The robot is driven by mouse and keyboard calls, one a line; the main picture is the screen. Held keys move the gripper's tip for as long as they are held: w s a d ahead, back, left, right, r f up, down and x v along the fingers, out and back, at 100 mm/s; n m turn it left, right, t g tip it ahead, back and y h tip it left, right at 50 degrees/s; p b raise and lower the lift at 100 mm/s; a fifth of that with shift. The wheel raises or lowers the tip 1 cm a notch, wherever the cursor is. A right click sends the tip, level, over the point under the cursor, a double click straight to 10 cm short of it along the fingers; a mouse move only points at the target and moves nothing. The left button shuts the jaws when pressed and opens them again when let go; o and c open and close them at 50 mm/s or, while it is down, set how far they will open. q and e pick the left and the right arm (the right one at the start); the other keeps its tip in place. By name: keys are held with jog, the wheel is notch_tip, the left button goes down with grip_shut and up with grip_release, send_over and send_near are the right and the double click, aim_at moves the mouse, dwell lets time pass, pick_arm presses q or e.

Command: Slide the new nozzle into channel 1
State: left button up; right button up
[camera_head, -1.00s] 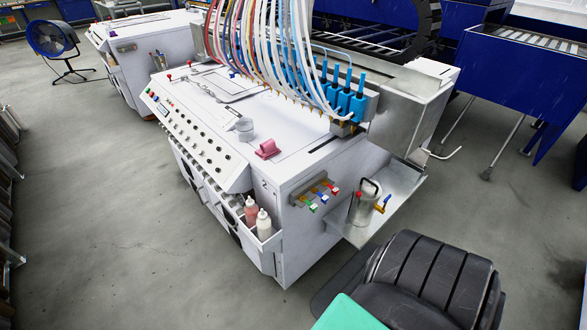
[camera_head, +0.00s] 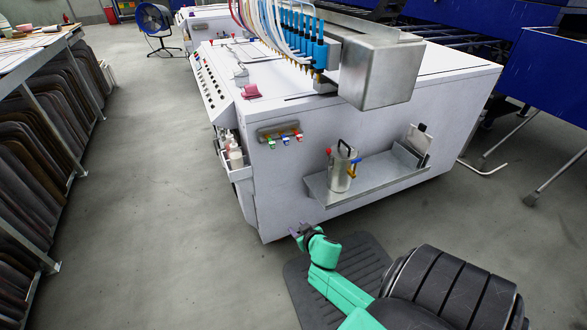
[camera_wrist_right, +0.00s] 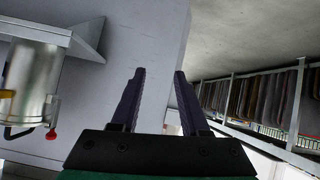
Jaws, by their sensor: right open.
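A row of blue nozzles (camera_head: 318,55) with hoses hangs from the gantry over the white machine (camera_head: 320,120). I cannot tell which one is channel 1, and I cannot pick out a separate new nozzle. A small rack (camera_head: 279,132) with red, green and blue clips is fixed to the machine's end wall. My right gripper (camera_head: 298,229) is low in front of that wall, below the rack and apart from it. In the right wrist view its two dark fingers (camera_wrist_right: 160,75) are spread with nothing between them. My left gripper is not in view.
A metal shelf (camera_head: 375,178) juts from the end wall and carries a steel can (camera_head: 341,170). White bottles (camera_head: 235,156) stand in a side holder. A metal box (camera_head: 380,72) overhangs the machine top. A rack of panels (camera_head: 45,140) lines the left. The floor between is open.

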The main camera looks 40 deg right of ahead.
jog(key=w+d+r+m+t+h+b, duration=0.15)
jog(key=w+r+t+b, duration=0.4)
jog(key=r, duration=0.75)
jog(key=t, duration=0.1)
send_near(273, 146)
jog(key=shift+h, duration=0.25)
jog(key=x, duration=0.5)
jog(key=b+x, duration=0.1)
jog(key=x, duration=0.2)
jog(key=shift+f, duration=0.35)
jog(key=shift+w+d, duration=0.1)
jog(key=shift+w, duration=0.35)
grip_shut()
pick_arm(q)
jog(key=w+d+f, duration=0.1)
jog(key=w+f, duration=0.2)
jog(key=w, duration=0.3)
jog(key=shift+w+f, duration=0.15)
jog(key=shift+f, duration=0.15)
pick_arm(e)
jog(key=shift+r, duration=0.1)
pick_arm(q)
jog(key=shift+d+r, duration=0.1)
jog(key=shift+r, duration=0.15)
pick_arm(e)
jog(key=shift+r, duration=0.25)
jog(key=shift+s, duration=0.1)
